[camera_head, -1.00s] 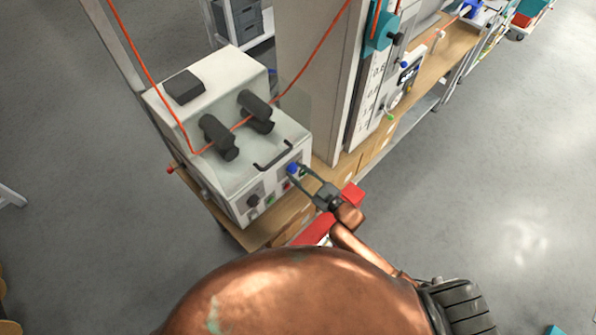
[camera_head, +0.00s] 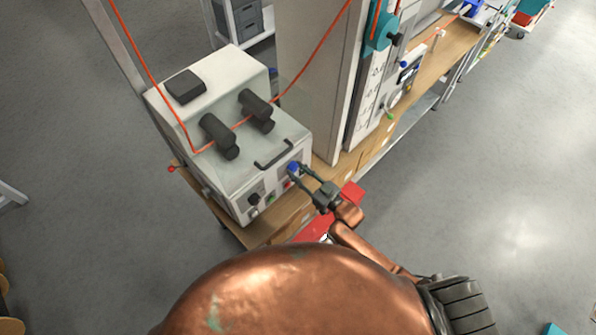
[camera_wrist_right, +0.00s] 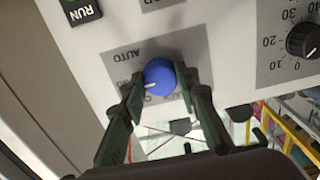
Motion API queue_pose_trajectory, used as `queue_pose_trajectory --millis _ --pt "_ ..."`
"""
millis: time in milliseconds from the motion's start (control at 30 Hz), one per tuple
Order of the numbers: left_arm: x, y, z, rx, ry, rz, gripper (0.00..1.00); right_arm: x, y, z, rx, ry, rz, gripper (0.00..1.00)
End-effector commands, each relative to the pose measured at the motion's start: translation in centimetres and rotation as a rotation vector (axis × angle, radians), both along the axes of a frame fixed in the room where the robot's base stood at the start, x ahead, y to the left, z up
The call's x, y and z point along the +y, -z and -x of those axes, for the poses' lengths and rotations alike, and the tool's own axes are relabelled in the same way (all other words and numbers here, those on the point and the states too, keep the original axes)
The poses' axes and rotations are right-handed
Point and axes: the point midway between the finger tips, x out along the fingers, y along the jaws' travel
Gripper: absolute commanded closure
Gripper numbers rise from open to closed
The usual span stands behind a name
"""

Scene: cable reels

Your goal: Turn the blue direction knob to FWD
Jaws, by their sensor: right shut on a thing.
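The blue knob (camera_wrist_right: 160,77) sits on a grey label plate on the white front panel of the machine (camera_head: 235,185). In the head view the knob (camera_head: 293,168) is near the panel's right end. My right gripper (camera_wrist_right: 162,88) has one finger on each side of the knob and is shut on it. The knob's white pointer line faces left and slightly down in the wrist view. The label AUTO is readable above left of the knob; other lettering beside and below it is partly hidden by the fingers. My left gripper is not in view.
A black dial (camera_wrist_right: 303,40) with a number scale is right of the knob, and a RUN label (camera_wrist_right: 86,11) is at upper left. A black handle (camera_head: 273,153) and two dark rollers stand above the panel. An orange cable crosses the machine top. A tall cabinet (camera_head: 315,80) stands right.

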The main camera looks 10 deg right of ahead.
Motion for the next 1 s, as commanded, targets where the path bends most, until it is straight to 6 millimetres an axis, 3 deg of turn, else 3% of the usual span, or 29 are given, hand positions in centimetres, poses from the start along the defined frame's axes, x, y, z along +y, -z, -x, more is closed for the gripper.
queue_pose_trajectory --millis 133,167,400,767,1000 --pt "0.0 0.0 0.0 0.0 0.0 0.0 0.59 -0.1 0.0 0.0 -0.001 0.001 0.001 0.95" --pt "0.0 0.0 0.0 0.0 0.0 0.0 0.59 -0.1 0.0 0.0 -0.001 0.001 0.001 0.69" --pt "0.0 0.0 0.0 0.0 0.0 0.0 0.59 0.0 0.0 0.0 -0.001 0.0 0.002 0.53" --pt "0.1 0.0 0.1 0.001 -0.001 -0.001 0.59 -0.4 0.1 0.6 0.0 0.0 0.002 0.53" --pt "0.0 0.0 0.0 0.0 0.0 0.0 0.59 -2.8 0.2 4.2 0.003 0.001 0.003 0.53"
